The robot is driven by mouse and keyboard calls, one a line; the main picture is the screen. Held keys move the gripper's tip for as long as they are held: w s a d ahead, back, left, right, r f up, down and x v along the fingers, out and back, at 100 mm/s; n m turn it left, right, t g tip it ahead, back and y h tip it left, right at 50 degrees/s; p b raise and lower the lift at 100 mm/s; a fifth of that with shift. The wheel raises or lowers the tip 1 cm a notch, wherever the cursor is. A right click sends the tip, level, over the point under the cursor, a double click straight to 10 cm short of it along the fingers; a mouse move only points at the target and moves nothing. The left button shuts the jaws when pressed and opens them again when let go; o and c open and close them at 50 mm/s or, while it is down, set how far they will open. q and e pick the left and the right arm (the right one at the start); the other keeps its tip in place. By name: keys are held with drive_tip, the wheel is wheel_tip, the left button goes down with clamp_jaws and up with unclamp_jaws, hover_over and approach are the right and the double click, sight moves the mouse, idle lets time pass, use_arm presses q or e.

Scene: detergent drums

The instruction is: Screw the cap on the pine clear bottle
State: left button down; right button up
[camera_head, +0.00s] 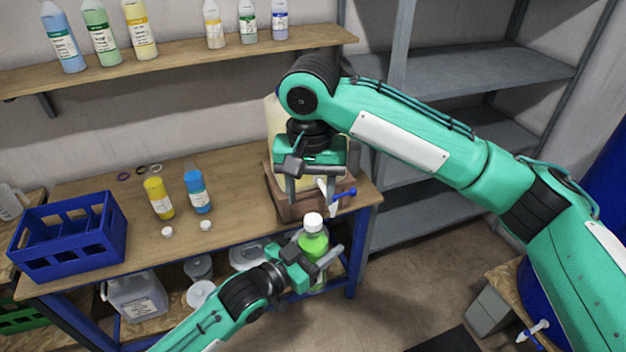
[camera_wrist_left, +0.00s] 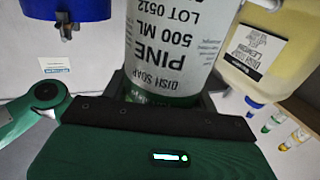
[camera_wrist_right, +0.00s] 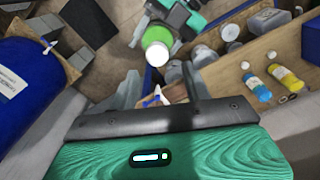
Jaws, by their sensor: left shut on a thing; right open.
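The pine clear bottle (camera_head: 315,242) is green and stands roughly upright, held at the table's front edge. My left gripper (camera_head: 318,262) is shut on its body; the left wrist view shows its PINE dish soap label (camera_wrist_left: 172,48). A white cap (camera_head: 312,220) sits on top of the bottle; I cannot tell how tight it is. My right gripper (camera_head: 309,192) is open and empty, above and behind the bottle, pointing down. In the right wrist view the white cap (camera_wrist_right: 157,54) shows beyond the open fingers, apart from them.
A pale jerrycan (camera_head: 274,125) on a brown block has a white tap with a blue handle (camera_head: 345,193) close to my right fingers. A yellow bottle (camera_head: 159,198), a blue bottle (camera_head: 197,190), two loose white caps (camera_head: 206,225) and a blue crate (camera_head: 68,235) are on the table.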

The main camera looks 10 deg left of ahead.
drive_tip(key=n, duration=0.3)
drive_tip(key=shift+r, duration=0.15)
drive_tip(key=n, duration=0.4)
drive_tip(key=shift+r+n, duration=0.15)
drive_tip(key=shift+n, duration=0.25)
drive_tip(key=n, duration=0.3)
drive_tip(key=shift+r, duration=0.1)
drive_tip(key=n, duration=0.4)
drive_tip(key=shift+r+n, duration=0.15)
drive_tip(key=shift+n, duration=0.25)
drive_tip(key=n, duration=0.4)
drive_tip(key=shift+d+r+n, duration=0.1)
drive_tip(key=shift+r+n, duration=0.05)
drive_tip(key=shift+n, duration=0.15)
drive_tip(key=n, duration=0.3)
drive_tip(key=shift+r, duration=0.1)
drive_tip(key=n, duration=0.4)
drive_tip(key=shift+r+n, duration=0.15)
drive_tip(key=shift+n, duration=0.15)
drive_tip(key=n, duration=0.3)
drive_tip(key=shift+d+r+n, duration=0.1)
drive_tip(key=shift+n, duration=0.3)
